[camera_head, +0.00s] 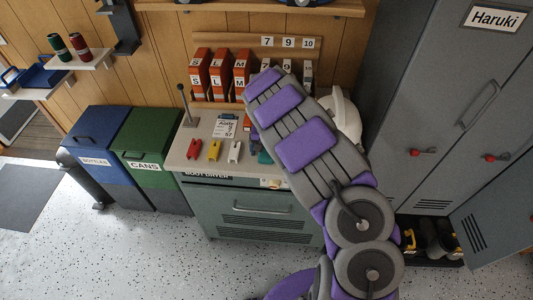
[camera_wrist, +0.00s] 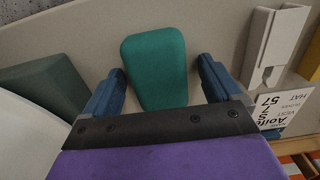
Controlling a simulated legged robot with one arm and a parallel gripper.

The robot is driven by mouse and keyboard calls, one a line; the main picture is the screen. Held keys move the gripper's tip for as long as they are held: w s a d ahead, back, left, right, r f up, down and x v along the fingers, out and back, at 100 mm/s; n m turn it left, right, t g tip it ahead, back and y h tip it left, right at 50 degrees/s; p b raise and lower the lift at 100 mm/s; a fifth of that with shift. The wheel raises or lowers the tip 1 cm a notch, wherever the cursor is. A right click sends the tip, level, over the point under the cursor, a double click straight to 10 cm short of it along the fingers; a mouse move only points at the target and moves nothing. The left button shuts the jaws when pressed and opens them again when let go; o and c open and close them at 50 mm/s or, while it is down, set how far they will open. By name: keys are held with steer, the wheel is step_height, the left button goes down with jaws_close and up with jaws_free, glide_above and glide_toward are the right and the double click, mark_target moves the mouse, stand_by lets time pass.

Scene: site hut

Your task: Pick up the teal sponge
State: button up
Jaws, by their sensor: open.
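The teal sponge (camera_wrist: 155,65) lies on the pale counter top (camera_wrist: 225,30) in the wrist view. My gripper (camera_wrist: 160,68) is open, with one blue finger on each side of the sponge's near part. There appears to be a gap between each finger and the sponge, though contact low down cannot be told. In the head view only a small teal part of the sponge (camera_head: 264,157) shows beside my arm, which hides the rest.
A dark green block (camera_wrist: 45,85) lies left of my gripper. A white clip (camera_wrist: 266,48) and a printed card (camera_wrist: 287,110) lie right. In the head view, red (camera_head: 192,149) and yellow (camera_head: 214,150) clips lie left; a white helmet (camera_head: 345,115) stands behind my arm.

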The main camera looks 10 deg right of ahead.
mark_target(267, 150)
steer(key=shift+c, duration=0.4)
steer(key=c, duration=1.1)
steer(key=shift+o, duration=0.2)
steer(key=shift+r, duration=0.15)
steer(key=shift+r+p, duration=0.6)
steer(key=shift+r, duration=1)
steer(key=shift+s+r, duration=0.15)
steer(key=shift+s, duration=0.1)
steer(key=s+r+p, duration=0.1)
steer(key=s+p, duration=0.1)
steer(key=s, duration=1.3)
steer(key=shift+s+r, duration=0.15)
steer(key=shift+s, duration=0.1)
